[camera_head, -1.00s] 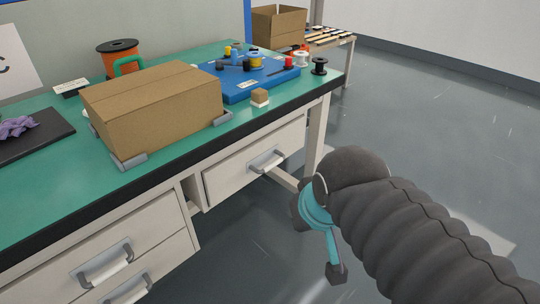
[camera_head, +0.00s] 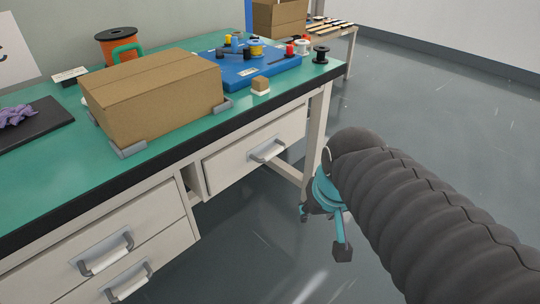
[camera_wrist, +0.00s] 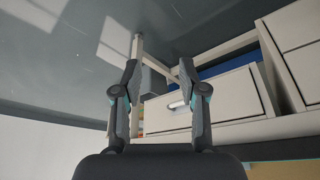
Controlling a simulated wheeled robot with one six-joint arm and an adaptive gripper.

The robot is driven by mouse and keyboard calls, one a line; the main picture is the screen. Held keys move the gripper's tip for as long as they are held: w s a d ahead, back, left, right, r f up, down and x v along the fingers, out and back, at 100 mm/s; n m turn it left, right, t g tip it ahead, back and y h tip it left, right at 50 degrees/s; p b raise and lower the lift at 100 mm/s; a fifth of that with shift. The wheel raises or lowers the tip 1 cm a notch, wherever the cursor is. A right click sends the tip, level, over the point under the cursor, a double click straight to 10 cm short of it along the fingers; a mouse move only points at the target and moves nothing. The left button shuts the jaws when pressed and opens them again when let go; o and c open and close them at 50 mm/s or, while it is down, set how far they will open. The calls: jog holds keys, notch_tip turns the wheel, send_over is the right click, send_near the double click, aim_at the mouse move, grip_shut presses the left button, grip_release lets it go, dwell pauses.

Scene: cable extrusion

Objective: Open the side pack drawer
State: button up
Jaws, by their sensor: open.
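The single beige drawer (camera_head: 232,172) under the right part of the workbench has a grey and white bar handle (camera_head: 266,151). It looks shut in the head view. The task does not let me confirm that it is the side pack drawer. In the wrist view the drawer front (camera_wrist: 228,96) lies turned around, with its handle (camera_wrist: 178,104) between and beyond my fingers. My gripper (camera_head: 328,232) is right of the handle and apart from it, over the floor in the head view. In the wrist view my gripper (camera_wrist: 159,72) has its fingers spread with nothing between them.
Two stacked drawers (camera_head: 115,245) with handles are at the lower left. The green workbench (camera_head: 60,185) carries a cardboard box (camera_head: 155,95), a blue tray (camera_head: 260,75) with spools, and an orange spool (camera_head: 117,45). A bench leg (camera_head: 318,125) stands near my gripper. Floor to the right is clear.

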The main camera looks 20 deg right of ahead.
jog(key=w+d+f+m+g+y+b, duration=0.25)
jog(key=w+d+f+m, duration=0.2)
jog(key=f, duration=0.45)
jog(key=m+t+y+b, duration=0.2)
jog(key=t+y, duration=0.6)
jog(key=y, duration=0.2)
send_near(275, 155)
jog(key=shift+g, duration=0.25)
jog(key=x, duration=1)
jog(key=shift+w+a+r+p, duration=0.1)
jog(key=shift+w+a+p, duration=0.2)
jog(key=shift+p, duration=0.05)
grip_shut()
